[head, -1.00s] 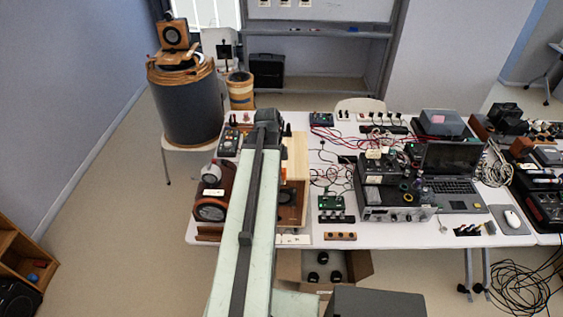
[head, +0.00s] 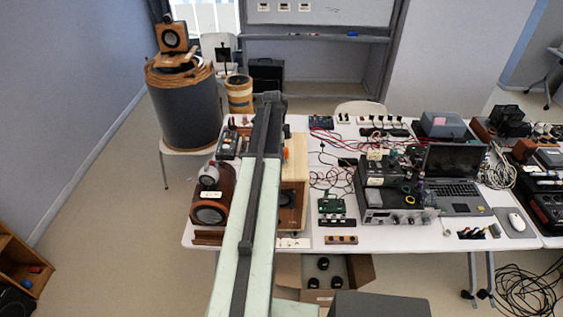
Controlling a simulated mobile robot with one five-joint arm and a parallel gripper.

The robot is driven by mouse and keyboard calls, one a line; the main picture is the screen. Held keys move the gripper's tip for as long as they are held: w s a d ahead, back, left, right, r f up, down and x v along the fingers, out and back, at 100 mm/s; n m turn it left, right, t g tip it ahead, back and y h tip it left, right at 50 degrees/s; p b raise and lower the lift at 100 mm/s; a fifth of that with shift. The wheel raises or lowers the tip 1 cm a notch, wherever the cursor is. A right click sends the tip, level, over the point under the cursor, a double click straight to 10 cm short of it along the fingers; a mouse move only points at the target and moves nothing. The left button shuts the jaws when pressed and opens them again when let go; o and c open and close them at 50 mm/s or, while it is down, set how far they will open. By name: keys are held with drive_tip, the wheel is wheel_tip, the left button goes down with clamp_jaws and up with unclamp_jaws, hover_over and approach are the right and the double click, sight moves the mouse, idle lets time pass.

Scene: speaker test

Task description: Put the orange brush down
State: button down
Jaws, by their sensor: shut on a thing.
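My arm reaches forward over the white table, and my gripper (head: 271,98) is at its far end. Its fingers are mostly hidden by the arm. A small orange part of the brush (head: 286,154) shows just right of the arm, in front of the light wooden box. The rest of the brush is hidden behind the arm. My gripper is shut on it. I cannot tell how high the brush is above the table or the box.
The wooden box (head: 296,168) stands right of my arm. A brown speaker with headphones (head: 209,177) stands left. Electronics, cables and a laptop (head: 455,170) crowd the right of the white table (head: 390,236). A cardboard box (head: 350,268) is on the floor.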

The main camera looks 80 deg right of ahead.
drive_tip(key=shift+f, duration=0.55)
drive_tip(key=c, duration=1.5)
unclamp_jaws()
drive_tip(key=shift+f, duration=0.1)
drive_tip(key=o, duration=0.4)
drive_tip(key=shift+r, duration=0.2)
drive_tip(key=r+p, duration=0.5)
drive_tip(key=w+r+p, duration=0.1)
drive_tip(key=r+p, duration=0.1)
drive_tip(key=p, duration=0.1)
drive_tip(key=shift+a+r, duration=0.15)
drive_tip(key=shift+r, duration=0.25)
drive_tip(key=shift+f, duration=0.15)
